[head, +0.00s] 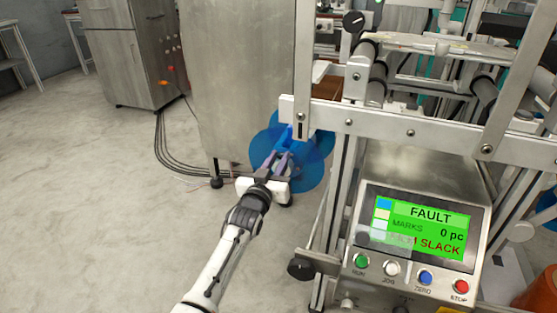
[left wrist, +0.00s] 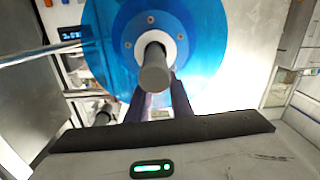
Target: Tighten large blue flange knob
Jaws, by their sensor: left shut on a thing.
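The large blue flange (head: 316,170) is a translucent blue disc on the machine's left side. A darker blue part, which looks like the flange knob (head: 288,143), stands at its middle. My left gripper (head: 276,160) reaches up to it from below, its purplish fingers shut on that knob. In the left wrist view the blue flange (left wrist: 199,28) fills the top, with screws and a white hub around a grey shaft end (left wrist: 154,72). My right gripper is not in view.
A control panel (head: 415,235) at right reads FAULT, 0 pc and SLACK, with several buttons below. A metal frame bar (head: 400,128) crosses just right of the flange. A steel cabinet (head: 235,70) stands behind. The floor at left is open, with black cables (head: 168,150).

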